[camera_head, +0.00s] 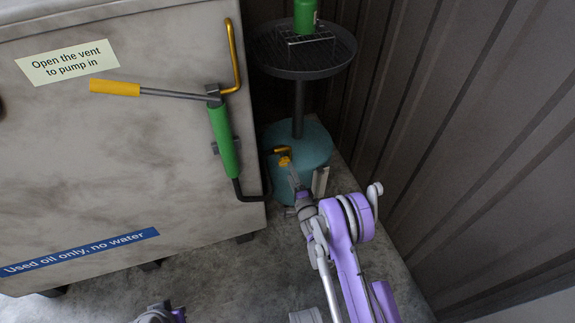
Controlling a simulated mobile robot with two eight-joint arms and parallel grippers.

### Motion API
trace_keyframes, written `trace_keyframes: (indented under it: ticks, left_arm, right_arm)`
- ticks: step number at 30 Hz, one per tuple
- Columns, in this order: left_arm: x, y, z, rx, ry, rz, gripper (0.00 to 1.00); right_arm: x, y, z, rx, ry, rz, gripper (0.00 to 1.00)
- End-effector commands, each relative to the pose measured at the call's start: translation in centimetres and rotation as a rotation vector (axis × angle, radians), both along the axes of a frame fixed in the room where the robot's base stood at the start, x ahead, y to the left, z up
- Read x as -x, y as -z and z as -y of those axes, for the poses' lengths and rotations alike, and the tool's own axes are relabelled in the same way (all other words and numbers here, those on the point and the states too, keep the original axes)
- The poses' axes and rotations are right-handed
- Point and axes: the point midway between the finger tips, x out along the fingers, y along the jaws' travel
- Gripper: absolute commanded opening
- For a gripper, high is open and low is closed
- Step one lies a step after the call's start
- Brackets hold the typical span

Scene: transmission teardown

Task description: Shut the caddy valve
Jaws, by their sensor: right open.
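The caddy (312,145) is a squat teal tank on the floor between the grey metal cabinet and the ribbed wall. Its valve (284,160) shows as a small yellow-orange piece at its upper left, with a yellow elbow at the hose end beside it. My right gripper (292,177) reaches in from the lower right. Its jaws are open and right at the valve; whether they touch it I cannot tell. The fingers partly hide the valve. A grey and purple end of my left arm (158,314) shows at the bottom edge; its jaws cannot be made out.
A dark round pan (303,52) stands on a post above the caddy, with a green canister (305,17) on its rack. A green hand pump (224,140) with a yellow-gripped lever (115,88) is on the cabinet (110,180). A black hose (252,197) runs towards the caddy.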

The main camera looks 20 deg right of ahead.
Motion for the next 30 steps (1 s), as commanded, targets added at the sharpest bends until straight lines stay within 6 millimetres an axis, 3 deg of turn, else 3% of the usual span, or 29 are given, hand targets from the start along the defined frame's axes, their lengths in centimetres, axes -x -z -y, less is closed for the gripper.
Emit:
trace_keyframes:
  ticks: [3,9,26,30]
  left_arm:
    - [0.1,-0.4,0.0,0.0,0.0,0.001,0.0]
    - [0.1,-0.5,0.0,0.0,0.0,0.001,0.0]
    - [0.1,-0.5,0.0,0.0,0.0,0.001,0.0]
    - [0.1,-0.5,0.0,0.0,0.0,0.001,0.0]
  right_arm:
    - [2.1,-0.1,0.1,-0.002,0.0,0.0,0.86]
    - [3.8,0.0,0.1,0.0,0.0,0.0,0.86]
    - [4.0,0.0,0.1,0.0,0.0,0.0,0.86]
    - [3.5,-1.2,0.3,0.039,0.013,-0.025,0.86]
